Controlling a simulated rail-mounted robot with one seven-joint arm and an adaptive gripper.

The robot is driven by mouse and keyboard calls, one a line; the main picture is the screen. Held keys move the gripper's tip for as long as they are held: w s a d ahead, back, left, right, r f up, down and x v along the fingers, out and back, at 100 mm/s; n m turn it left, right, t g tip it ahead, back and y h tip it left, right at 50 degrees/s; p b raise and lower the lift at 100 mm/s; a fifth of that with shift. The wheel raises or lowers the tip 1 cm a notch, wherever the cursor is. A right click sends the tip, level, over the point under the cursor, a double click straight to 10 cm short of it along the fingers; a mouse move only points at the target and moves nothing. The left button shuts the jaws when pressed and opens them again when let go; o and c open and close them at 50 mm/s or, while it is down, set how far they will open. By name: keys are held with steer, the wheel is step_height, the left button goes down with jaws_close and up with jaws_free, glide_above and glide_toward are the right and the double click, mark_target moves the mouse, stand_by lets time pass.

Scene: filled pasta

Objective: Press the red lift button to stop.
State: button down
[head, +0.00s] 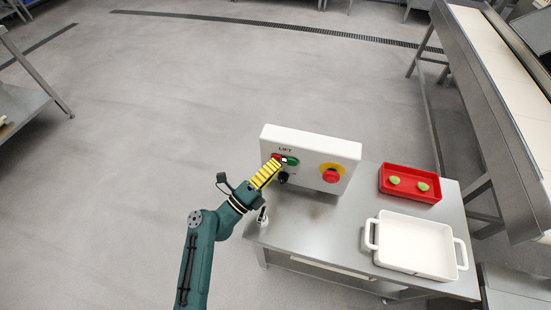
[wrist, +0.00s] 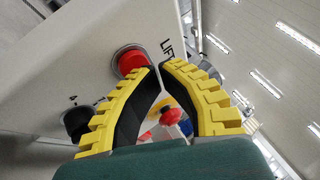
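The white control box (head: 345,150) labelled LIFT stands on the steel table. Its red lift button (head: 276,157) is partly hidden behind my gripper (head: 277,164) in the head view. In the wrist view the red button (wrist: 132,62) shows clearly, just left of my fingertips (wrist: 160,68). My yellow-and-black fingers are shut, tips together, with nothing seen between them. The tips are close to the box's face; I cannot tell whether they touch it. A green button (head: 292,161) sits right of the red one.
A large red mushroom button (head: 331,176) on yellow is at the box's right; a black knob (head: 283,178) is below the lift buttons.

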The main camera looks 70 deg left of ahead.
steer(key=shift+w+a, duration=0.25)
steer(key=shift+a, duration=0.1)
stand_by(0.6)
stand_by(0.3)
steer(key=shift+s+d+p, duration=0.3)
steer(key=shift+s+d, duration=0.2)
steer(key=shift+d, duration=0.15)
steer(key=s+d+p, duration=0.1)
steer(key=d, duration=0.1)
steer(key=s+d+p, duration=0.1)
steer(key=s+d, duration=0.1)
stand_by(0.9)
